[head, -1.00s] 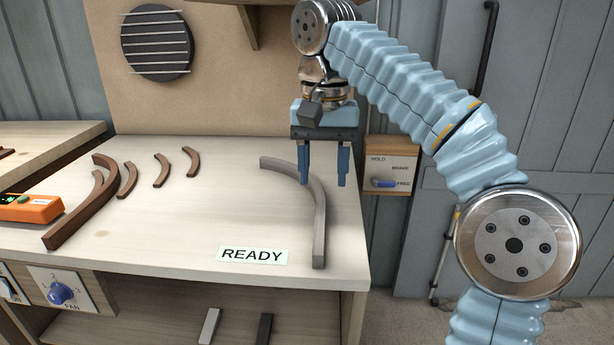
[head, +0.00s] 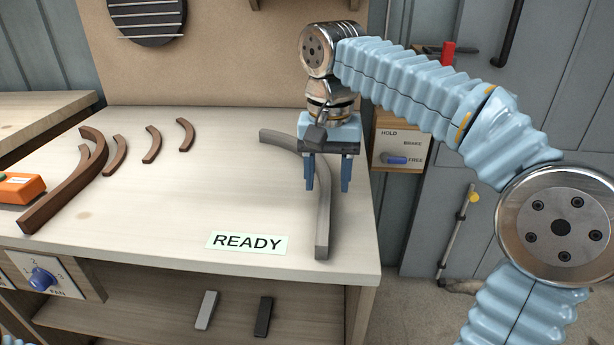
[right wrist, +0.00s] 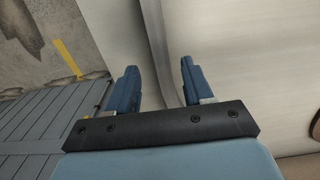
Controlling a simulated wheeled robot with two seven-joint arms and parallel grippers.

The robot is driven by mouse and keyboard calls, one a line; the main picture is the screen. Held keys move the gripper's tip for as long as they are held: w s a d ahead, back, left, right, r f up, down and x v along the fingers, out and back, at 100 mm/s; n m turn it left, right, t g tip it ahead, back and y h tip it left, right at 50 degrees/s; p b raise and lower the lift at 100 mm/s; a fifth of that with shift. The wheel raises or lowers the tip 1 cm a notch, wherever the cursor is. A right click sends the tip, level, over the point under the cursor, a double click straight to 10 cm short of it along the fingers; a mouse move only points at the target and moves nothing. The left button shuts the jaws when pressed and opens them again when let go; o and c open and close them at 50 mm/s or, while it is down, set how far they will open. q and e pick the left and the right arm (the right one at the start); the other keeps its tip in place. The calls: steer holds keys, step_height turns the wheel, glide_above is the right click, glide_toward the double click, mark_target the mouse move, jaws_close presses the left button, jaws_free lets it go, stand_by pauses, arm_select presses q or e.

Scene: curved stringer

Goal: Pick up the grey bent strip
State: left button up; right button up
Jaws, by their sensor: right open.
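The grey bent strip (head: 322,220) lies on the right part of the bench top, curving from the back toward the front edge. My right gripper (head: 328,188) is over its middle, pointing down, open and empty. One finger is on each side of the strip in the head view. In the right wrist view the strip (right wrist: 158,42) runs between the two open fingers (right wrist: 157,72). I cannot tell how far the fingertips reach down beside it. My left gripper is not in view.
Several brown curved strips (head: 65,195) and an orange device (head: 20,188) lie on the left of the bench (head: 190,215). A READY label (head: 246,242) is at the front. A switch box (head: 401,150) stands behind right. The bench's middle is clear.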

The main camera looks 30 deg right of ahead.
mark_target(325, 196)
step_height(325, 196, down, 4)
steer(key=shift+a+f+b, duration=0.1)
steer(key=shift+a+b, duration=0.05)
steer(key=shift+b, duration=0.2)
jaws_close()
